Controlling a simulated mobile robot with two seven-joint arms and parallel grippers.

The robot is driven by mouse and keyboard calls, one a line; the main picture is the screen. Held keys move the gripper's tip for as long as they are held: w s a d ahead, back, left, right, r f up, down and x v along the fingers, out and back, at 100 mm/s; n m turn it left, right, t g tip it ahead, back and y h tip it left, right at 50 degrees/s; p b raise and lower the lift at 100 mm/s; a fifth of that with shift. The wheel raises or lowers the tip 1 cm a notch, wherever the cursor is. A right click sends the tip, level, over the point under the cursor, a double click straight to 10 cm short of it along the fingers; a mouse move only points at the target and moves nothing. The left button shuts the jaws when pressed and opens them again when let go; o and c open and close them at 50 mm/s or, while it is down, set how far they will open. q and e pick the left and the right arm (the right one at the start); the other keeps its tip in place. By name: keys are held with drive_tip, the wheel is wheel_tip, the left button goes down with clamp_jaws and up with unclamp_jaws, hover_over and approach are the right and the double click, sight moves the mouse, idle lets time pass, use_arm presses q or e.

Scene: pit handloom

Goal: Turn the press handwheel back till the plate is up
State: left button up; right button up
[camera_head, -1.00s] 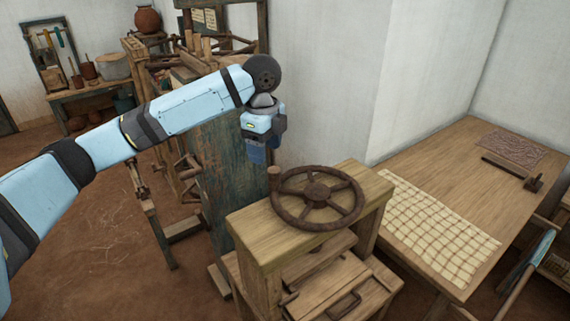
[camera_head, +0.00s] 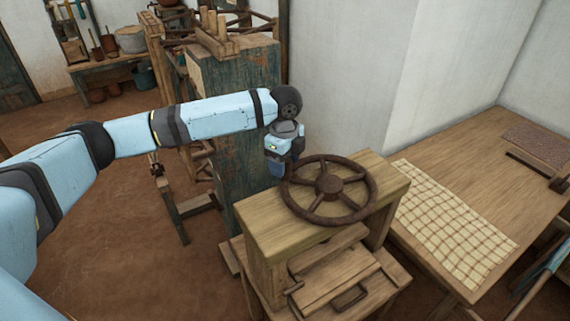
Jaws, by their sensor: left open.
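The press handwheel (camera_head: 327,188) is a dark brown spoked wheel lying flat on top of the wooden press (camera_head: 262,229). My left gripper (camera_head: 279,171) is open and points down at the wheel's far left rim. It covers the spot where the wheel's upright knob stands, so the knob is hidden and I cannot tell whether the jaws are around it or touch it. Under the top beam, a wooden plate (camera_head: 328,247) shows partly above the press bed; its exact height is hard to tell. My right gripper is not in view.
A table (camera_head: 478,165) with a checked cloth (camera_head: 455,222) stands to the right of the press. A worn blue-green wooden post (camera_head: 245,150) and the loom frame stand behind my left arm. A white wall is behind the press. The floor at left is open.

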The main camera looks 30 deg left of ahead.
use_arm(q)
drive_tip(key=shift+f, duration=0.85)
drive_tip(key=shift+c, duration=0.4)
clamp_jaws()
